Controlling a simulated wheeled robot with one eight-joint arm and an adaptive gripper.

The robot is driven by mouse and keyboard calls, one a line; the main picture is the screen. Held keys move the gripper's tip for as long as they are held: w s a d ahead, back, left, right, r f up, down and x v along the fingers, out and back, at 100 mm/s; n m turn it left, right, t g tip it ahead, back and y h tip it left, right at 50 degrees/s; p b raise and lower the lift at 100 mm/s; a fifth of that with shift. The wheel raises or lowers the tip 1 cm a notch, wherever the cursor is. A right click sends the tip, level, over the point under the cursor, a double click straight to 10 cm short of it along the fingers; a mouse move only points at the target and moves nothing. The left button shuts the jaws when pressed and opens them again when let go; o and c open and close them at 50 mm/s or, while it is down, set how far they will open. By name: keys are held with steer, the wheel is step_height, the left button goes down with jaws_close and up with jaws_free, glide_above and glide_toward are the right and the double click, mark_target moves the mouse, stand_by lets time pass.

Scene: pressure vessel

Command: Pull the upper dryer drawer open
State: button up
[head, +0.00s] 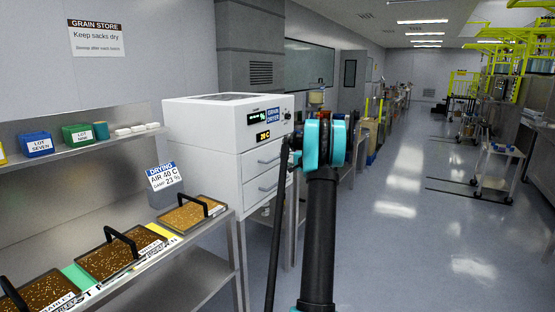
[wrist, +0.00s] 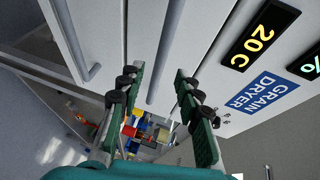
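The white grain dryer (head: 205,140) stands left of my arm in the head view. Its upper drawer (head: 256,166) and lower drawer (head: 258,192) look flush with the body. In the wrist view the upper drawer handle (wrist: 167,48), a grey bar, runs between the two fingers of my gripper (wrist: 156,75). The fingers are spread open, with a gap on each side of the bar. I cannot tell how deep the bar sits between them. The lower drawer handle (wrist: 72,42) is outside the left finger. In the head view my gripper (head: 296,143) is mostly hidden by my wrist.
A steel bench (head: 222,228) with grain trays (head: 107,258) stands at left, below a shelf (head: 80,150) holding small boxes. A drying sign (head: 161,177) stands near the dryer. The floor (head: 400,230) at right is clear, with trolleys (head: 498,165) further right.

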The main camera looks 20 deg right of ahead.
mark_target(278, 157)
steer(key=x, duration=0.6)
steer(key=shift+w+a+f, duration=0.1)
steer(key=shift+w, duration=0.2)
steer(key=shift+c, duration=0.5)
jaws_close()
